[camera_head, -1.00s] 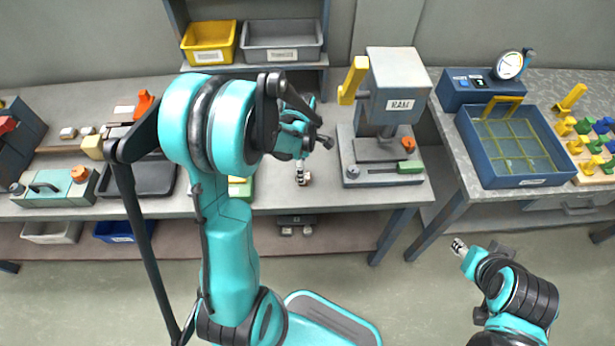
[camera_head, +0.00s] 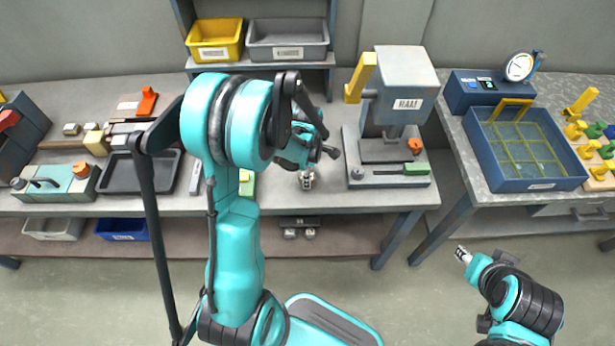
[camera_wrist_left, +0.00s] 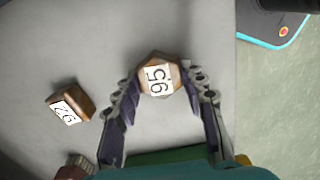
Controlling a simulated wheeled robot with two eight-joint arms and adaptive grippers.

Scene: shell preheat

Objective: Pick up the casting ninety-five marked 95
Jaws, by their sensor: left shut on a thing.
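The casting marked 95 (camera_wrist_left: 158,76) is a brown, many-sided block with a white label, its number turned around in the left wrist view. It sits between the fingertips of my left gripper (camera_wrist_left: 155,84), which is shut on it. I cannot tell whether it touches the bench. In the head view my left gripper (camera_head: 307,181) points down over the front of the bench, left of the press; the casting is hardly visible there. My right gripper (camera_head: 462,254) is off the bench at the lower right, too small to tell its jaws.
A second brown casting (camera_wrist_left: 71,105) with a white label lies left of the gripper in the wrist view. The grey press (camera_head: 398,100) stands right of my left gripper. A black tray (camera_head: 128,188) lies to the left. Yellow (camera_head: 215,55) and grey (camera_head: 287,53) bins stand behind.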

